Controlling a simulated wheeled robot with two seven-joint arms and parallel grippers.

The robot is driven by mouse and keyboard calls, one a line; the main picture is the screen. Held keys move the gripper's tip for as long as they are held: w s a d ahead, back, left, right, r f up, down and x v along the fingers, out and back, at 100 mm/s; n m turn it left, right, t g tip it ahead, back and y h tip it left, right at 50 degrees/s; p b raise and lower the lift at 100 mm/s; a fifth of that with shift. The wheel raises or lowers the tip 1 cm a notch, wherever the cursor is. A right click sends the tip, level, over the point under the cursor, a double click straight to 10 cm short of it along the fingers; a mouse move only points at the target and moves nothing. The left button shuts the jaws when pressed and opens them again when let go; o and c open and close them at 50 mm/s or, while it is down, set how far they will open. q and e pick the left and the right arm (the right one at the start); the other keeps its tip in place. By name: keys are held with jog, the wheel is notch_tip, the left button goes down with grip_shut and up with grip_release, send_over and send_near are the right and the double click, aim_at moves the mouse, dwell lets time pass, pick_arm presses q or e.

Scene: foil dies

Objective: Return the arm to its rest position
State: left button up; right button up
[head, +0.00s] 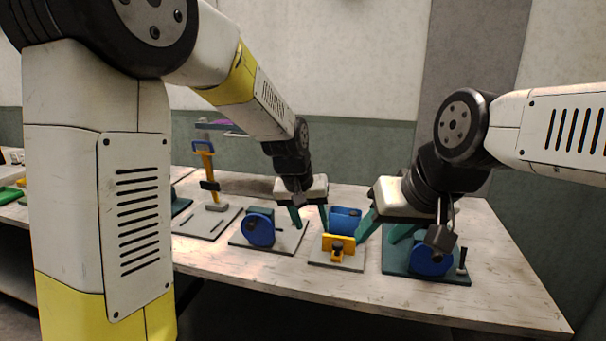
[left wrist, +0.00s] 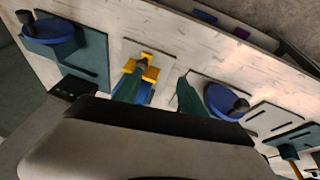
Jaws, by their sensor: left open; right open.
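My left gripper (head: 310,217) is open and empty above the table, between a blue disc (head: 260,230) on a grey plate and a blue roller (head: 345,220) with a yellow bracket (head: 338,246). Its two teal fingers (left wrist: 158,95) also show apart in the left wrist view, one overlapping the yellow bracket (left wrist: 140,68). My right gripper (head: 383,230) is open over the right part of the table, its fingers between the roller and another blue disc (head: 430,258) on a teal plate (head: 460,276). The right arm's wrist partly hides that plate.
The pale table (head: 510,290) has bare surface at its right end and along its front edge. A yellow-orange upright tool with a blue top (head: 204,160) stands on a grey plate (head: 198,226) at the left. A purple item (head: 220,125) shows behind it.

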pick_arm(q)
jog(key=s+a+r+t, duration=0.1)
jog(key=s+a+r, duration=0.4)
jog(key=s+a, duration=0.4)
jog(key=s+a+r+n+t, duration=0.1)
jog(key=s+a+r, duration=0.3)
jog(key=s+a, duration=0.5)
jog(key=shift+s+r+n+t, duration=0.3)
jog(key=shift+s+r, duration=0.05)
jog(key=shift+s, duration=0.35)
